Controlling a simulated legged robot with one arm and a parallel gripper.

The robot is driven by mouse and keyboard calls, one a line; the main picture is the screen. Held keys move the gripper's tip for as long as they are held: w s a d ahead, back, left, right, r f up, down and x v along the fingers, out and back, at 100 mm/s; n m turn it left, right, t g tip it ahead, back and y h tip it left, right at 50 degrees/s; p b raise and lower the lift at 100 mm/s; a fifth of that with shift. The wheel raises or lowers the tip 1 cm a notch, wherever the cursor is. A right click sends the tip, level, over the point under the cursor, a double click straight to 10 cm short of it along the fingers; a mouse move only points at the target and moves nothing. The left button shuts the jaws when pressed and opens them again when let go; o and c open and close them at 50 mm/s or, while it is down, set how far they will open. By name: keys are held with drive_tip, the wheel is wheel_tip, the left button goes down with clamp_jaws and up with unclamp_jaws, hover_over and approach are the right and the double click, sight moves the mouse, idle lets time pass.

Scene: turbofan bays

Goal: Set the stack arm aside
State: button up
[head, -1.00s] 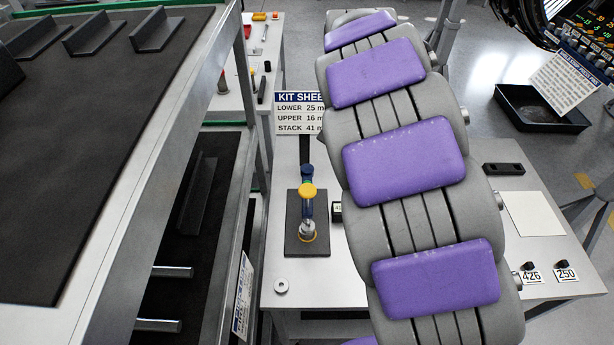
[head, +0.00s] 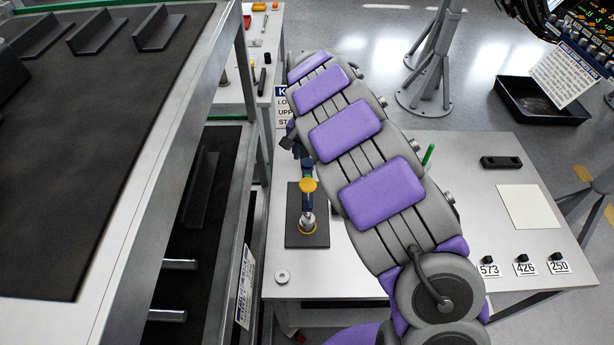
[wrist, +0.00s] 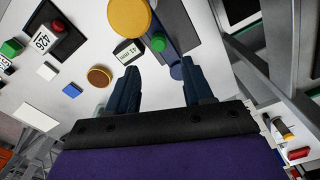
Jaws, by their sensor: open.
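On a dark pad (head: 293,238) on the white bench, a small upright stack (head: 307,222) has a silver lower part, a yellow cap (head: 308,186) and blue and green parts behind it. I cannot tell which part is the stack arm. In the wrist view, a large yellow disc (wrist: 130,18), a green knob (wrist: 158,42) and a blue knob (wrist: 177,70) show beyond my fingers. My gripper (wrist: 160,90) is open, with two dark blue fingers apart and nothing seen between them. My arm hides part of the bench.
A block marked 41 (wrist: 128,52) and a brown-topped disc (wrist: 100,76) are near my fingers. A washer (head: 282,276) lies at the front left. Number tags (head: 525,265), a white sheet (head: 529,206) and a black block (head: 501,162) are on the right. A metal rack (head: 165,190) stands left.

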wheel_tip(320, 180, down, 10)
drive_tip(key=shift+f, duration=0.15)
drive_tip(key=shift+c, duration=0.3)
clamp_jaws()
idle(0.4)
